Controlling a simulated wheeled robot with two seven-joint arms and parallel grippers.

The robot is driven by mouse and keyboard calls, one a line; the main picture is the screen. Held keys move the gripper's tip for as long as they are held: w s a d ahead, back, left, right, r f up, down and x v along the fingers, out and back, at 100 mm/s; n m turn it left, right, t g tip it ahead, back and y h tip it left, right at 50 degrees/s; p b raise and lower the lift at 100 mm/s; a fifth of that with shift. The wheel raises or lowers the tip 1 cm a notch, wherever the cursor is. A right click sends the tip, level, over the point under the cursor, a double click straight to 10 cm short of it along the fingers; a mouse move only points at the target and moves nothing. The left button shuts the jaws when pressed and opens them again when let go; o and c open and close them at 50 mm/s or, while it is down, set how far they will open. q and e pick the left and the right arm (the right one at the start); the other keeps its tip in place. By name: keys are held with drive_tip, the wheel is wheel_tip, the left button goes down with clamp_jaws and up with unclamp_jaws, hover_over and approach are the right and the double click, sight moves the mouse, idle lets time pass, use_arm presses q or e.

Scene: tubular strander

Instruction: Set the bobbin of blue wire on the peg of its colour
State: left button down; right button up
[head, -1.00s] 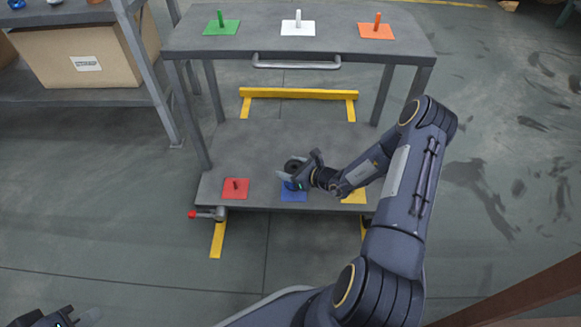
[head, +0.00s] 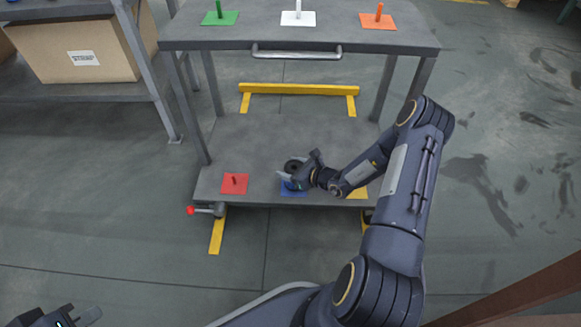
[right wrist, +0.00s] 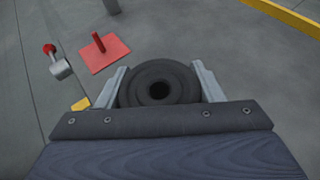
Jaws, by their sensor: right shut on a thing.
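My right gripper (head: 300,174) is over the lower shelf of the cart, shut on a bobbin with a dark flange (head: 293,165) and a centre hole. In the right wrist view, the bobbin (right wrist: 158,83) sits between the two fingers, its round end facing the camera. Its wire is mostly hidden. The bobbin is over the blue plate (head: 289,191), which is largely covered; the blue peg is hidden. I cannot tell whether the peg is inside the hole. My left gripper (head: 78,318) is at the bottom left corner, partly cut off; its opening is unclear.
A red plate with a peg (head: 234,183) is left of the bobbin, and a yellow plate (head: 357,192) is right, partly behind my arm. Green (head: 220,17), white (head: 298,17) and orange (head: 378,20) plates with pegs are on the upper shelf. A red-knobbed lever (head: 204,210) sticks out at the left.

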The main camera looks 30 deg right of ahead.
drive_tip(key=shift+f+b, duration=0.4)
drive_tip(key=shift+f, duration=0.25)
drive_tip(key=o, duration=1.3)
drive_tip(key=shift+s, duration=0.1)
drive_tip(key=p+v, duration=0.3)
drive_tip(key=v, duration=0.4)
drive_tip(key=shift+s+d+r, duration=0.15)
drive_tip(key=shift+s, duration=0.1)
